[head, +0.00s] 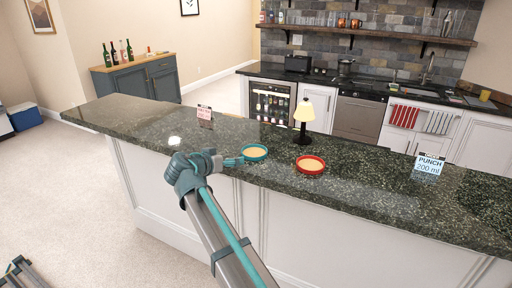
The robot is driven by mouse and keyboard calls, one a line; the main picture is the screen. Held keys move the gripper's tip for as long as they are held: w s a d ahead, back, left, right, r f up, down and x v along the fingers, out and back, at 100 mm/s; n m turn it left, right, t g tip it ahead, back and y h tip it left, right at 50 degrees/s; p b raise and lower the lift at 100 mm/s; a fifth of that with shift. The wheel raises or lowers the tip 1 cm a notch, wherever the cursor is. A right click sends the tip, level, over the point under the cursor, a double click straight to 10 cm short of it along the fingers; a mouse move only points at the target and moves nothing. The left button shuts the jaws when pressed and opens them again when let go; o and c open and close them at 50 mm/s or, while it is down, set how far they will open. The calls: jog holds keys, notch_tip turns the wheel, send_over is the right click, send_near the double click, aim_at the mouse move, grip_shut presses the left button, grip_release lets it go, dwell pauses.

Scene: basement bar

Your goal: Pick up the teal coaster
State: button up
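The teal coaster (255,158) is a round, shallow dish with a tan inside. It lies on the dark green stone bar counter (400,208), near its front edge. My gripper (238,161) reaches in from the left at counter height, with its fingertips close beside the coaster's left rim. I cannot tell whether the fingertips touch the rim, or how far apart the fingers are.
A red coaster (311,165) lies to the right of the teal one. A small lamp (303,122) stands behind them. A pink-lettered sign (205,115) stands behind to the left, and a punch sign (428,166) stands farther right. The counter's left end is mostly clear.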

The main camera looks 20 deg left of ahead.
jog(key=d+r+m, duration=0.1)
jog(key=w+d+r+p, duration=0.1)
jog(key=shift+w+d+r+m, duration=0.2)
jog(key=shift+d+r+m, duration=0.05)
jog(key=shift+d+m, duration=0.15)
jog(key=shift+w+d+r+p, duration=0.15)
jog(key=shift+w+d+p, duration=0.1)
jog(key=shift+p, duration=0.05)
jog(key=shift+w+d+m, duration=0.1)
jog(key=shift+w+m, duration=0.15)
jog(key=shift+m, duration=0.05)
jog(key=p, duration=0.2)
send_near(261, 147)
jog(key=shift+a, duration=0.25)
jog(key=p+x, duration=0.2)
jog(key=x, duration=0.3)
jog(key=shift+d, duration=0.1)
jog(key=shift+w+f, duration=0.2)
jog(key=shift+f, duration=0.1)
jog(key=c, duration=0.8)
jog(key=shift+r, duration=0.15)
